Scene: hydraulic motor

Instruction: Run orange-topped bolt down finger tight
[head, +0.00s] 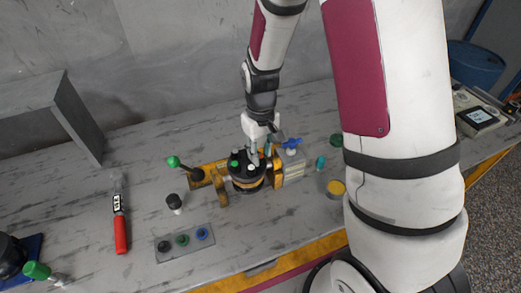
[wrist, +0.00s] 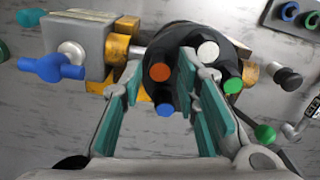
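The motor's black round head (head: 240,181) is clamped in a yellow fixture; it also shows in the wrist view (wrist: 205,35). The orange-topped bolt (wrist: 159,73) stands at the head's edge in the wrist view, between my gripper's two teal-padded fingers and near their tips. My gripper (wrist: 160,68) is open, with a gap visible on both sides of the bolt. A blue-topped bolt (wrist: 165,110), a white-topped bolt (wrist: 207,50) and a green-topped bolt (wrist: 233,86) stand around the same head.
A grey block with a blue valve handle (wrist: 52,68) adjoins the fixture; the handle also shows in the head view (head: 291,143). A green-knobbed lever (head: 174,162) sticks out left. A tray of rings (head: 185,243), a black-capped part (head: 173,201) and a red-handled tool (head: 120,232) lie left.

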